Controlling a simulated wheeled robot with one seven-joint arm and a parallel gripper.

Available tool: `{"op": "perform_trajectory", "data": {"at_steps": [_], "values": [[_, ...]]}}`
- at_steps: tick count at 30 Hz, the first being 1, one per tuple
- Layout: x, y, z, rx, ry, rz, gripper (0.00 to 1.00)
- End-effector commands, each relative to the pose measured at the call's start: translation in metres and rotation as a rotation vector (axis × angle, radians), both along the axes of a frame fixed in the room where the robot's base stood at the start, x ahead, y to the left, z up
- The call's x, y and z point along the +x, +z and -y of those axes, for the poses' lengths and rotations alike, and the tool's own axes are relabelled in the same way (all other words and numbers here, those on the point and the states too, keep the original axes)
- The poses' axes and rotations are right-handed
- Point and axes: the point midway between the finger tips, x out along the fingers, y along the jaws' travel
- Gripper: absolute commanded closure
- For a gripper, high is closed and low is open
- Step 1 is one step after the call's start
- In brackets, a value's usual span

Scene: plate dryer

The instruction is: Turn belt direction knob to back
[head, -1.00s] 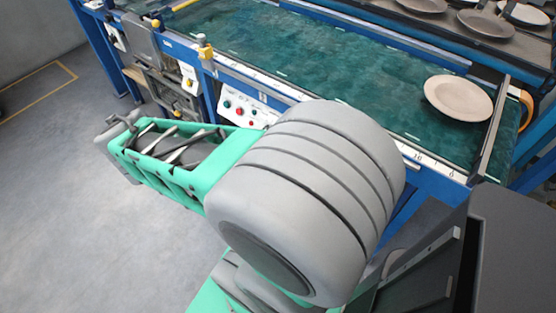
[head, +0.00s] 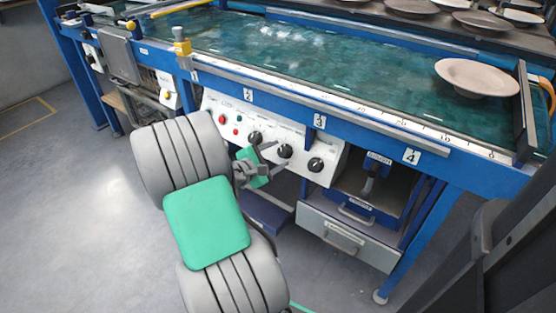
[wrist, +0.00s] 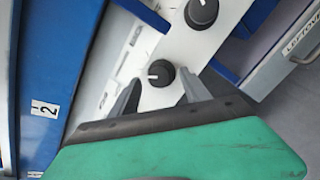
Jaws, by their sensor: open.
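The white control panel (head: 232,110) on the front of the blue bench carries three black knobs in a row. The middle knob (head: 285,151) is in front of my gripper (head: 276,158). In the wrist view this black knob (wrist: 160,73) sits between and just beyond the fingertips of my gripper (wrist: 158,84), which is open. I see no clear contact. Its white mark points left in the wrist view. Another knob (wrist: 201,12) shows above it there, with its mark pointing up. The knob labels are too small to read.
Red buttons (head: 221,119) and a left knob (head: 254,137) are on the same panel. A plate (head: 476,77) lies on the green belt (head: 330,65) above. A grey drawer (head: 345,238) is below right of the panel. Open floor (head: 75,230) lies left.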

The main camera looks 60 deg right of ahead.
Motion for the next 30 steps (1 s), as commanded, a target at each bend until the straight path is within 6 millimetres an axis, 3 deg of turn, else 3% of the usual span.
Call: {"op": "perform_trajectory", "data": {"at_steps": [10, 30], "values": [[-0.0020, -0.0026, 0.0095, 0.001, 0.001, 0.000, 0.45], [-0.0017, -0.0025, 0.0091, 0.000, 0.001, 0.001, 1.00]]}}
